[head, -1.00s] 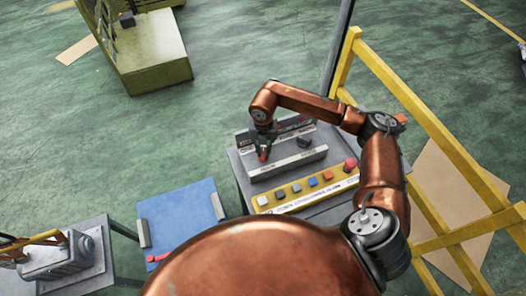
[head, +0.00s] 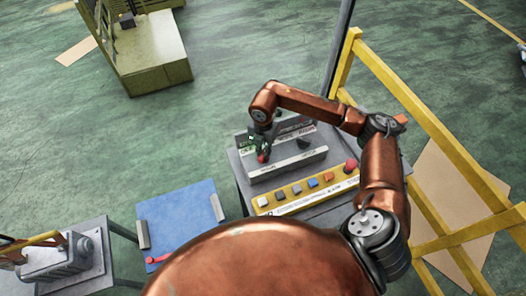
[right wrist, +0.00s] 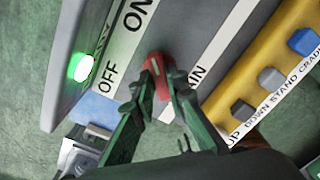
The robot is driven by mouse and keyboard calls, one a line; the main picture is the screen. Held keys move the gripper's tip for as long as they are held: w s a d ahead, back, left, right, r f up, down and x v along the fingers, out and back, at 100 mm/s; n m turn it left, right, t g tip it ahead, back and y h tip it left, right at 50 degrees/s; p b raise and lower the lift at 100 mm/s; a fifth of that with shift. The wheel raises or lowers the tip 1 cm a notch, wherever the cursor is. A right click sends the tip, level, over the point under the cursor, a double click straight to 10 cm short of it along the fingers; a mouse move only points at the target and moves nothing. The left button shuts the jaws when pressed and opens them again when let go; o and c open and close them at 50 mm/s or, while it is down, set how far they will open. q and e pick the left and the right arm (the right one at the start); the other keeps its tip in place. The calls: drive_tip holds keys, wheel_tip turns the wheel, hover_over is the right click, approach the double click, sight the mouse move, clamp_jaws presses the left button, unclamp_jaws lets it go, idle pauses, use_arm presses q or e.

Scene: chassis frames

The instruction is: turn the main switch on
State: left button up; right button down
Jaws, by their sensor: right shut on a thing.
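The main switch's red handle (right wrist: 157,72) is between the fingers of my right gripper (right wrist: 162,84), which is shut on it. In the head view the red handle (head: 262,158) shows at the tip of my right gripper (head: 263,149), at the left part of the grey control panel (head: 285,167). White strips with OFF and ON lettering (right wrist: 122,60) lie beside the handle. A green lamp (right wrist: 80,67) is lit next to OFF. The fingers hide part of the handle, so its exact setting is hard to tell. My left gripper is not in view.
A yellow strip of coloured buttons (head: 300,193) runs along the panel's near edge, with a red knob (head: 350,166) at right. A yellow railing (head: 440,140) stands close on the right. A blue board (head: 180,218) is left of the panel.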

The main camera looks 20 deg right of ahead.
sight(263, 153)
drive_tip(key=c, duration=1.9)
unclamp_jaws()
drive_tip(key=shift+c, duration=0.2)
wheel_tip(263, 153, up, 12)
